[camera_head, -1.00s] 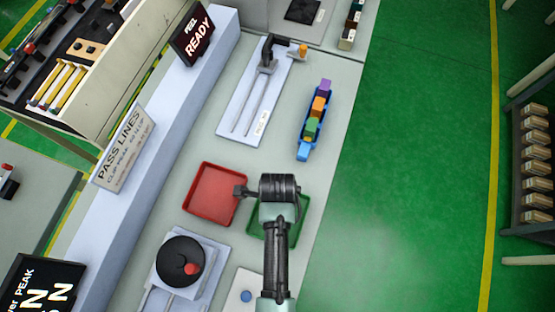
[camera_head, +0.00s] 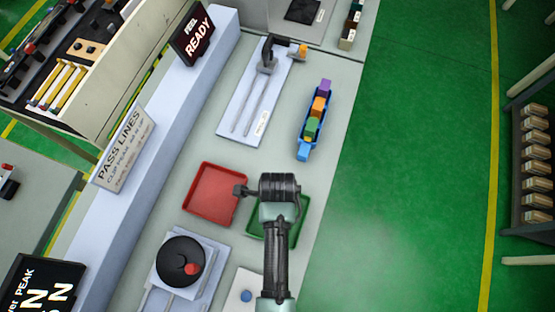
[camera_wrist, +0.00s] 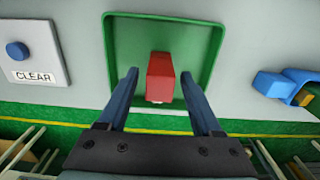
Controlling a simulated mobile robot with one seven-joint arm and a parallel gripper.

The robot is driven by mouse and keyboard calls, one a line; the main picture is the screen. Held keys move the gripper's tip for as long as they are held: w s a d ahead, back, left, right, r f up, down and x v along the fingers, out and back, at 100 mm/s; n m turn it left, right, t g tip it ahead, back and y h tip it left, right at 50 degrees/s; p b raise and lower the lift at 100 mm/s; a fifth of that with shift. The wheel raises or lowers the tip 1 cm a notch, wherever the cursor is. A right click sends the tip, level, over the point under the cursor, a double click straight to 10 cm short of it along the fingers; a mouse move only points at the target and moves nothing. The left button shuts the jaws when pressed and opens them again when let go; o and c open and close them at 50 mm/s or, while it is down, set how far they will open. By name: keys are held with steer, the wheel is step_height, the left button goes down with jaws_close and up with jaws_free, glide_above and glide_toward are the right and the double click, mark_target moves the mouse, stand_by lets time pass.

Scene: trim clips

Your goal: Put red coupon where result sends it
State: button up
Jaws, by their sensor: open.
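The red coupon (camera_wrist: 160,78) shows in the wrist view as a small red block over the green tray (camera_wrist: 205,30), between my fingers. My gripper (camera_wrist: 159,74) is open, with a gap on each side of the coupon. I cannot tell for sure whether the coupon touches the tray floor. In the head view my arm covers the coupon and part of the green tray (camera_head: 296,222). The red tray (camera_head: 215,192) beside it looks empty. The peel display (camera_head: 197,40) reads "READY". A lower-left screen (camera_head: 45,285), partly cut off, shows the word "PEAK".
A "PASS LINES" sign (camera_head: 125,150) stands on the left ledge. A blue holder with coloured blocks (camera_head: 316,118) and a slide fixture (camera_head: 255,95) lie farther back. A black round fixture (camera_head: 180,262) and a blue CLEAR button (camera_wrist: 17,50) are nearby. Green floor lies right of the bench.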

step_height(320, 180, up, 11)
steer(key=shift+w+r+b, duration=0.1)
steer(key=shift+b, duration=0.3)
steer(key=w+r+n+t, duration=0.5)
steer(key=w+r+t, duration=0.2)
steer(key=w+r, duration=0.55)
steer(key=w+r+n+t, duration=0.55)
steer(key=w+r, duration=0.35)
steer(key=r, duration=0.7)
step_height(320, 180, up, 17)
steer(key=n+t, duration=0.4)
steer(key=t, duration=0.3)
steer(key=s+r+n+t, duration=0.3)
steer(key=s+r, duration=0.3)
steer(key=r, duration=0.4)
steer(key=s+r+n+t, duration=0.4)
steer(key=s+r+t, duration=0.1)
steer(key=r, duration=0.6)
steer(key=shift+s+d, duration=0.3)
steer(key=shift+s, duration=0.3)
